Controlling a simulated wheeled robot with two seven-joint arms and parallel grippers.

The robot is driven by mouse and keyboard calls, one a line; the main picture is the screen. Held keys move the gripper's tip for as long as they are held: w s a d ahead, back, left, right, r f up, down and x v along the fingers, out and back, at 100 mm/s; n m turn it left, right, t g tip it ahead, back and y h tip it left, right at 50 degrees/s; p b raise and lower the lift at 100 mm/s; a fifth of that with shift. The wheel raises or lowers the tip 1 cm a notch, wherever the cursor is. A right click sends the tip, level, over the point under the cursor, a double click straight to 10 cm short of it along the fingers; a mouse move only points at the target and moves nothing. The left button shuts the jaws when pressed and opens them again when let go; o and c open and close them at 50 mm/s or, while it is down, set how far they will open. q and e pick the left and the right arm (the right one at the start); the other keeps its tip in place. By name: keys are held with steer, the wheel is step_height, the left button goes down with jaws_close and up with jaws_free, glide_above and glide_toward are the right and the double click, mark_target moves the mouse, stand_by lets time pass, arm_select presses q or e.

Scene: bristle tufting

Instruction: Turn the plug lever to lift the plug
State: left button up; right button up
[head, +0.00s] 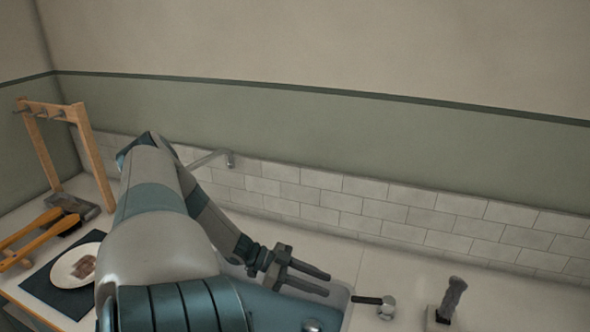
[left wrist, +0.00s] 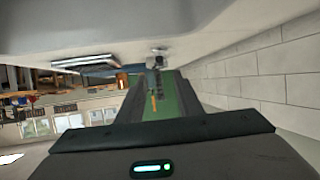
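The plug lever shows in the head view as a short black handle (head: 368,300) on a round silver base (head: 387,308). It sits on the pale counter just right of the sink (head: 345,318). My left gripper (head: 328,285) is over the sink's right part, left of the lever. Its two fingers are apart with nothing between them, pointing right toward the handle, and a gap shows between fingertips and handle. In the left wrist view the fingers (left wrist: 164,85) are also apart. The plug is not visible; my arm hides much of the sink. My right gripper is not in view.
A dark grey upright piece (head: 453,297) stands in a holder right of the lever. The tap (head: 212,159) is behind my arm. A white plate (head: 78,266), orange-handled tools (head: 30,238) and a wooden rack (head: 95,150) are at left. A tiled wall (head: 400,215) closes the back.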

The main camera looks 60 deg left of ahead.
arm_select(q)
steer(key=v, duration=0.7)
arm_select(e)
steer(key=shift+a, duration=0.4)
arm_select(q)
steer(key=shift+w+a, duration=0.1)
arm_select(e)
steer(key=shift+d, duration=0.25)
